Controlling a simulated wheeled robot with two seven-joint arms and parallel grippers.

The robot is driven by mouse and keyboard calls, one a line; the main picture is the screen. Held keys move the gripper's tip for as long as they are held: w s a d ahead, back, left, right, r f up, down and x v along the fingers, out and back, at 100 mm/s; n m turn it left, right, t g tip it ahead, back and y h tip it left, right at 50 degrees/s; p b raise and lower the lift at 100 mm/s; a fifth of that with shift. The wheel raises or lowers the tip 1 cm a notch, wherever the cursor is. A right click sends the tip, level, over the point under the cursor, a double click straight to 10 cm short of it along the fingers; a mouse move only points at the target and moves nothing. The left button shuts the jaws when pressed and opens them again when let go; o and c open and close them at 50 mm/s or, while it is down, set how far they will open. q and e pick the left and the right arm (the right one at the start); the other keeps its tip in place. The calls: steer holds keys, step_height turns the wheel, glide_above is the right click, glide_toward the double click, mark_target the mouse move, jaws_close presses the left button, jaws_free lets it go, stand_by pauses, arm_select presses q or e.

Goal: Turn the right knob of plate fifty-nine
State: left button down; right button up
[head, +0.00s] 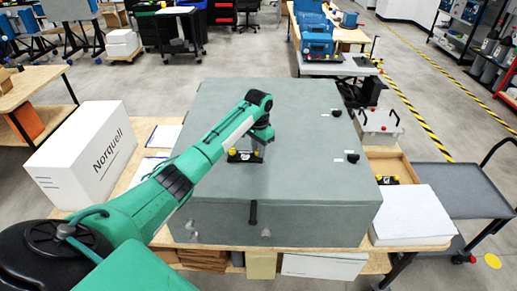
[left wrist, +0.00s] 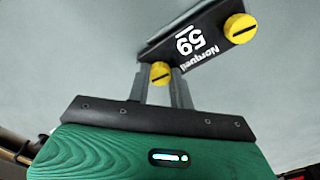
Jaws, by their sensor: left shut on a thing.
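Plate fifty-nine (left wrist: 196,40) is a small black plate with a white "59" on the top of the grey box. It also shows in the head view (head: 244,157). Its right knob (left wrist: 161,71) is a yellow disc with a dark slot, between the fingers of my left gripper (left wrist: 163,82) in the left wrist view. The gripper is shut on this knob, its fingers at either side. The plate's left knob (left wrist: 240,27) is also yellow and stands free, its slot slanted. In the head view my left gripper (head: 257,149) reaches down at the plate's right end. My right gripper is not in view.
The grey box (head: 300,185) fills the table's middle, with several black knobs along its right side and a black handle (head: 253,212) in front. A white Norquell carton (head: 85,150) stands left. A white box (head: 412,213) and a grey cart (head: 465,190) are at right.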

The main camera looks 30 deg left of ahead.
arm_select(q)
steer(key=n, duration=0.4)
steer(key=shift+s+f+n, duration=0.1)
steer(key=shift+f+n, duration=0.15)
steer(key=shift+n, duration=0.05)
steer(key=n, duration=0.4)
steer(key=shift+d, duration=0.1)
steer(key=n, duration=0.5)
steer(key=shift+s+f, duration=0.1)
steer(key=n, duration=0.4)
steer(key=shift+n, duration=0.3)
steer(key=n, duration=1.3)
steer(key=shift+d, duration=0.1)
steer(key=shift+n, duration=2.2)
